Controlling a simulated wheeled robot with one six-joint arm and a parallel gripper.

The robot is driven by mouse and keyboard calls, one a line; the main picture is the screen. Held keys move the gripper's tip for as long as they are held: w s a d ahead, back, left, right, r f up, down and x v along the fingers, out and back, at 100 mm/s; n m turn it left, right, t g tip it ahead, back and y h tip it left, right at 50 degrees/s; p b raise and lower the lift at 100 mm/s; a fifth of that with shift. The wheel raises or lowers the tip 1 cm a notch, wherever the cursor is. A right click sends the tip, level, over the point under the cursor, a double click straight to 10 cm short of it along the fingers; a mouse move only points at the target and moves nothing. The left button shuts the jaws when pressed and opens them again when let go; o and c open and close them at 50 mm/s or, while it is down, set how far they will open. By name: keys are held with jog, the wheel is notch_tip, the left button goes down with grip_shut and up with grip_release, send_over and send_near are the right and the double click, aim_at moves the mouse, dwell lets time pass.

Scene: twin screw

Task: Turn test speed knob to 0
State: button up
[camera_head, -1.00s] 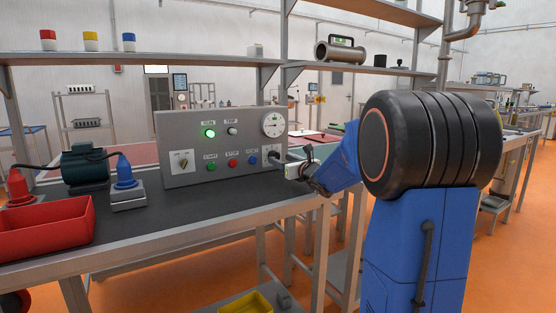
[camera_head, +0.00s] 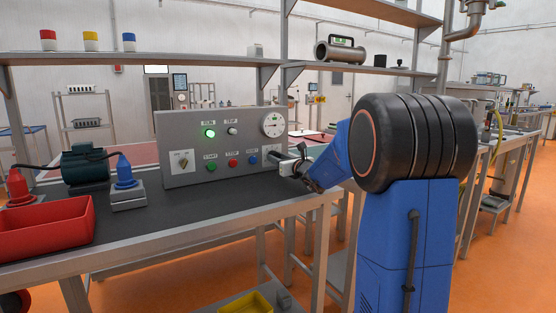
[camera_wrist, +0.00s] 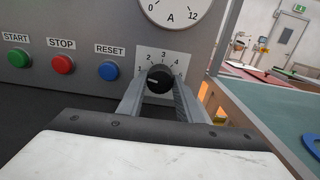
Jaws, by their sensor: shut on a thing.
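The test speed knob (camera_wrist: 159,79) is a round black knob on a white dial plate on the grey panel's front. The numbers 1 to 4 show around its upper side; I cannot make out the 0. A pale mark on the knob's face points roughly left. My gripper (camera_wrist: 160,92) has one finger on each side of the knob and is shut on it. In the head view my gripper (camera_head: 278,158) reaches the panel's lower right corner and hides the knob.
The grey panel (camera_head: 185,130) carries a lit green lamp (camera_head: 210,133), a gauge (camera_head: 273,124), a selector switch (camera_head: 182,160), and green, red and blue buttons (camera_wrist: 109,70) left of the knob. A red bin (camera_head: 45,230) and motor (camera_head: 85,165) stand at left.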

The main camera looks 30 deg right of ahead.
jog(key=n, duration=0.4)
jog(key=shift+n, duration=2)
jog(key=o, duration=1)
jog(key=shift+o, duration=0.2)
jog(key=s, duration=1.7)
jog(key=shift+s+d, duration=0.25)
jog(key=shift+d, duration=0.05)
